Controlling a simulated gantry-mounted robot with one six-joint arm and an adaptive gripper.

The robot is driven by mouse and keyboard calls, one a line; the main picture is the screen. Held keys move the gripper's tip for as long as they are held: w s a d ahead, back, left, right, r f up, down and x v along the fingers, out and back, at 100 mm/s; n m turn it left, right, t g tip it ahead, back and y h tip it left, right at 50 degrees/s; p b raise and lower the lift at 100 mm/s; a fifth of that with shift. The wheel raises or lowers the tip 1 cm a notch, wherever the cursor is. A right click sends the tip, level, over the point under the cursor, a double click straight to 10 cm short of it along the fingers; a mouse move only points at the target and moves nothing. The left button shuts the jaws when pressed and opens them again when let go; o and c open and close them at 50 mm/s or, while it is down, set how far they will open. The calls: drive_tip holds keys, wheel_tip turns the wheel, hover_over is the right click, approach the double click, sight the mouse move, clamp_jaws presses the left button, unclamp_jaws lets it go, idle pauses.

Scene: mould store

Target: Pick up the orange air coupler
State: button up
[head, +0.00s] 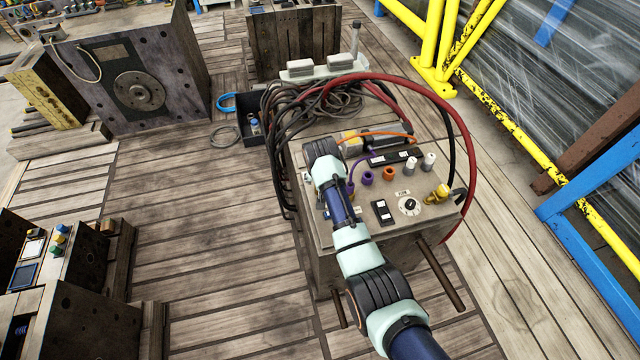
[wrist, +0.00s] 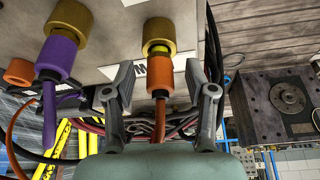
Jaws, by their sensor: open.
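In the wrist view, the orange air coupler (wrist: 160,76) sits on a brass fitting (wrist: 158,34) of the pale machine block, with an orange hose (wrist: 159,120) running down from it. My gripper (wrist: 159,84) is open. Its two fingers stand on either side of the coupler, with a visible gap on each side. In the head view, my arm reaches over the block (head: 400,245), and my wrist hides part of its top. I cannot clearly make out my fingers or the coupler between them there.
A purple coupler (wrist: 57,57) on a brass fitting is left of my gripper in the wrist view. Another orange fitting (wrist: 20,71) is further left. In the head view, a red hose (head: 440,90) and black cables (head: 280,110) loop over the block's back. Yellow rails (head: 430,50) stand behind.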

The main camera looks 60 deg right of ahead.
drive_tip(key=shift+c, duration=0.2)
clamp_jaws()
